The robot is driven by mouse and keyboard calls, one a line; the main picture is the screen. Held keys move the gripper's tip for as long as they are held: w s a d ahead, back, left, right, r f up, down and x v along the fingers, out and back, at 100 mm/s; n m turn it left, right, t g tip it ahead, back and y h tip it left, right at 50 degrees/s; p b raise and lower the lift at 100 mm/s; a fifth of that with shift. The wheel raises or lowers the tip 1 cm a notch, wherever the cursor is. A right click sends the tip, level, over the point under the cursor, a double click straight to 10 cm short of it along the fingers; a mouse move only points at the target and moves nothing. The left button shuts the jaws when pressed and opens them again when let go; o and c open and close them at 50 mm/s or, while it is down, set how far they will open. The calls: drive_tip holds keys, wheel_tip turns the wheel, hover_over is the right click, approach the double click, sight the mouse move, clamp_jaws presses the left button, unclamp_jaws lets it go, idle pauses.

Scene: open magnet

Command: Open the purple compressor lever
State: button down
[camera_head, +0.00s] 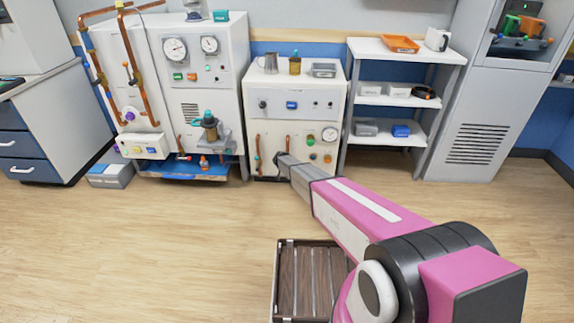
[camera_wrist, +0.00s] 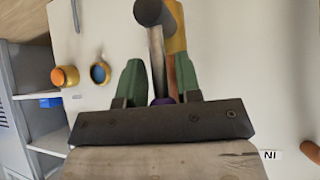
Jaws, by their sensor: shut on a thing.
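The middle white cabinet (camera_head: 292,125) has two copper pipes and several knobs low on its front. My arm reaches down to it, and the dark end of my gripper (camera_head: 283,160) is at the pipes on its lower front. In the wrist view, my gripper (camera_wrist: 160,90) has a green finger on each side of a small purple part, the purple lever (camera_wrist: 162,101), and is shut on it. Most of the lever is hidden behind the dark gripper body. A metal rod with a dark round end (camera_wrist: 154,12) and a copper pipe stand just beyond the fingers.
An orange knob (camera_wrist: 65,77) and a blue-faced knob (camera_wrist: 100,73) are left of the fingers. A larger white cabinet (camera_head: 205,80) with gauges stands left, a white shelf unit (camera_head: 405,52) right. A slatted dark crate (camera_head: 280,285) lies on the floor; floor to the left is clear.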

drive_tip(key=shift+a, duration=0.1)
drive_tip(key=c, duration=1.1)
unclamp_jaws()
drive_tip(key=shift+f, duration=0.1)
drive_tip(key=v, duration=1.1)
